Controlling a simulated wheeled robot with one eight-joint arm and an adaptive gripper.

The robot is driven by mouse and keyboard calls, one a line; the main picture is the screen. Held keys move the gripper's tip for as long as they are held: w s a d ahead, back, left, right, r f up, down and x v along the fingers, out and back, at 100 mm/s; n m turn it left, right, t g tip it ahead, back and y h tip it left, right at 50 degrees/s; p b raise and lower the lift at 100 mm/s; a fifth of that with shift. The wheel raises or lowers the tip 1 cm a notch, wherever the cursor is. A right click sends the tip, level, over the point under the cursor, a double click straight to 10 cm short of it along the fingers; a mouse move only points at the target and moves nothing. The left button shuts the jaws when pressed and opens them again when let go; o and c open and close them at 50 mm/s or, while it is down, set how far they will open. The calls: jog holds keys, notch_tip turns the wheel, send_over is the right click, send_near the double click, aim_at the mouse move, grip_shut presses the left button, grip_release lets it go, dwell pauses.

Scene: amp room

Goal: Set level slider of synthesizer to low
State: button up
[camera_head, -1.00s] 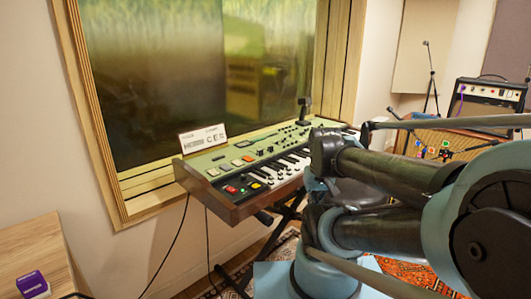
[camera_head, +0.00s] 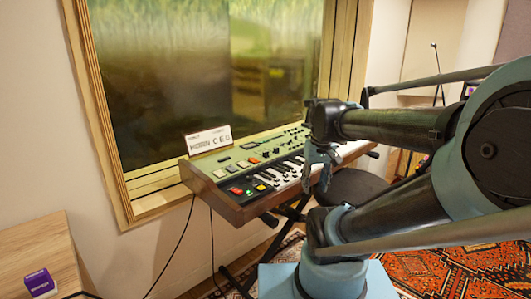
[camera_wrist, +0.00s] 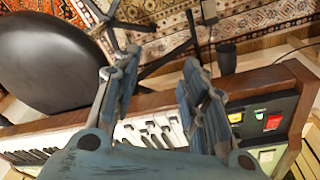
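The synthesizer (camera_head: 226,210) is a green-topped keyboard with wooden sides on a dark stand, below the window. Colored buttons, knobs and small controls cover its panel; I cannot tell which one is the level slider. My gripper (camera_head: 318,172) hangs fingers down at the front edge of the keys, right of the colored buttons, and hides part of the keyboard. In the wrist view the two fingers of my gripper (camera_wrist: 160,80) are apart with nothing between them. The synthesizer's wooden front edge (camera_wrist: 265,82), white keys and red, green and yellow buttons show behind and beside them.
A white panel card (camera_head: 209,141) stands at the synthesizer's back left. A round dark stool (camera_head: 352,186) is close in front of the keyboard; its seat also fills the wrist view's upper left (camera_wrist: 50,62). A wooden cabinet (camera_head: 38,250) with a purple box (camera_head: 39,283) is at lower left.

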jog(key=w+a+r+n, duration=0.2)
jog(key=w+a+r, duration=0.1)
jog(key=w+r, duration=0.35)
jog(key=w+a+r+n, duration=0.1)
jog(key=w+a+r, duration=0.2)
jog(key=w+r, duration=0.35)
notch_tip(320, 180, up, 3)
jog(key=n+g, duration=0.2)
jog(key=n, duration=0.2)
send_over(266, 154)
jog(key=w, duration=0.1)
notch_tip(266, 154, down, 17)
jog(key=shift+w+f, duration=0.1)
jog(key=shift+w, duration=0.05)
grip_shut()
